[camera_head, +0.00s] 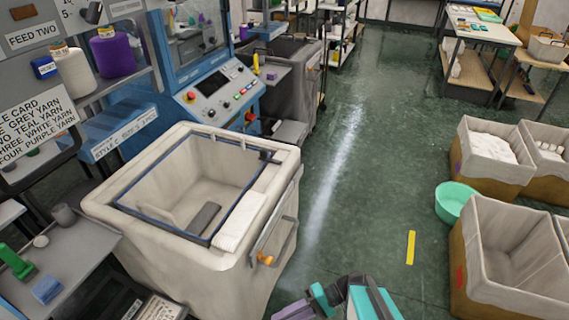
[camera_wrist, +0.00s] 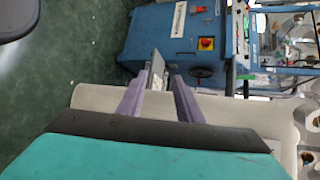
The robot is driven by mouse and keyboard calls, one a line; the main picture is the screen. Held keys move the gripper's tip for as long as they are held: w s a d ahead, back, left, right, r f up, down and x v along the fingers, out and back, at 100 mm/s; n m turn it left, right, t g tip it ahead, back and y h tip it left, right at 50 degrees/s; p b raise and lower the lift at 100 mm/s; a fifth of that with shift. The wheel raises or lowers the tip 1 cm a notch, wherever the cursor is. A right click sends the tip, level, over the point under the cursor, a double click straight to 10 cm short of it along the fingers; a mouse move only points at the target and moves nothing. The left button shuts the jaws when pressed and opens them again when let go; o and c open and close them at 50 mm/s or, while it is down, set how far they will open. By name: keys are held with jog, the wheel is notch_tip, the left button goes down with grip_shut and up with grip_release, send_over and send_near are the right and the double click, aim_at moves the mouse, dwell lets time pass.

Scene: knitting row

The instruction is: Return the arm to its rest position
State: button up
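My arm, in teal and black, shows at the bottom edge of the head view, right of the white-lined bin (camera_head: 150,225). A purple part of my gripper (camera_head: 296,311) is at that edge, its tips cut off. In the wrist view the two purple fingers of my gripper (camera_wrist: 161,78) stand apart, so it is open. A pale grey plate-like thing (camera_wrist: 157,66) shows between and beyond the fingertips; I cannot tell its distance, and nothing is clearly held.
The blue knitting machine (camera_head: 212,90) stands behind the bin. A side table (camera_head: 75,255) holds small items at left. Fabric-lined crates (camera_head: 500,262) and a mint bowl (camera_head: 453,200) stand at right. The green floor (camera_head: 350,190) between is clear, with a yellow strip (camera_head: 410,247).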

jog(key=s+d+f+g+h+b, duration=0.1)
jog(key=s+d+f+h, duration=0.25)
jog(key=f, duration=0.35)
jog(key=s+d+f+g+h+b, duration=0.25)
jog(key=s+f+h, duration=0.2)
jog(key=f, duration=0.25)
jog(key=w+d+f+m+t+h, duration=0.1)
jog(key=d+f+h, duration=0.4)
jog(key=d, duration=0.5)
jog(key=shift+d+f+t+p, duration=0.3)
jog(key=shift+d+f+t, duration=0.1)
jog(key=shift+t, duration=0.25)
